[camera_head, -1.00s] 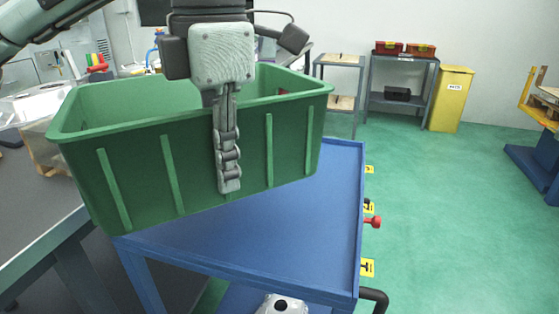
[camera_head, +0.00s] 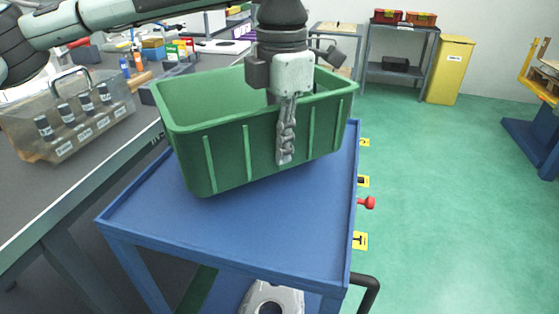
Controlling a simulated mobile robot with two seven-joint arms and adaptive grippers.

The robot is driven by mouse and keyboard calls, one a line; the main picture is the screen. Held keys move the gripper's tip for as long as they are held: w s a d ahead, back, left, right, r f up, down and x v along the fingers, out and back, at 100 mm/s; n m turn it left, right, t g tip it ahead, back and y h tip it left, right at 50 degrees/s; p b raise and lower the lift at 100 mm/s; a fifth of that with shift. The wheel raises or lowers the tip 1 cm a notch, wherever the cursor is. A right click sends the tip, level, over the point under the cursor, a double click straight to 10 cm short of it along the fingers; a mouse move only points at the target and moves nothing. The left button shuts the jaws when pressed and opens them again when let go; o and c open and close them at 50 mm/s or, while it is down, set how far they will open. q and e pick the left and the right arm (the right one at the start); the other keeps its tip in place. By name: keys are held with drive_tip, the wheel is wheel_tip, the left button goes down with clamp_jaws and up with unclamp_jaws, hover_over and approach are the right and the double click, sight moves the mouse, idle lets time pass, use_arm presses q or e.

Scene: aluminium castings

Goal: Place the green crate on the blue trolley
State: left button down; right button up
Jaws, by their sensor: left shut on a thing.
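The green crate (camera_head: 228,157) is over the top of the blue trolley (camera_head: 250,222), slightly tilted, its lower left corner reaching down close to the trolley top. I cannot tell whether its base touches. My left gripper (camera_head: 286,130) comes down from above and is shut on the crate's near wall, with one finger outside that wall. The crate's inside looks empty where it shows. The back part of the trolley top is hidden behind the crate. My right gripper does not show.
A grey workbench (camera_head: 60,200) stands left of the trolley, with a clear case of dark cylinders (camera_head: 68,115) on it. A metal casting (camera_head: 272,298) lies on the trolley's lower shelf. A yellow cabinet (camera_head: 450,70) stands at the back. Green floor (camera_head: 450,200) is free on the right.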

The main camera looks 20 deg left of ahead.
sight(280, 170)
use_arm(q)
wheel_tip(280, 170, down, 3)
drive_tip(key=shift+f, duration=0.4)
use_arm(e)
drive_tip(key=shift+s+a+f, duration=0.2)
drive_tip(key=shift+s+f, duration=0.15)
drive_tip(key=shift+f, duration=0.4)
use_arm(q)
drive_tip(key=shift+f, duration=0.1)
drive_tip(key=c, duration=2)
unclamp_jaws()
drive_tip(key=shift+f, duration=0.1)
drive_tip(key=shift+c, duration=0.2)
drive_tip(key=o, duration=0.4)
drive_tip(key=shift+c, duration=0.2)
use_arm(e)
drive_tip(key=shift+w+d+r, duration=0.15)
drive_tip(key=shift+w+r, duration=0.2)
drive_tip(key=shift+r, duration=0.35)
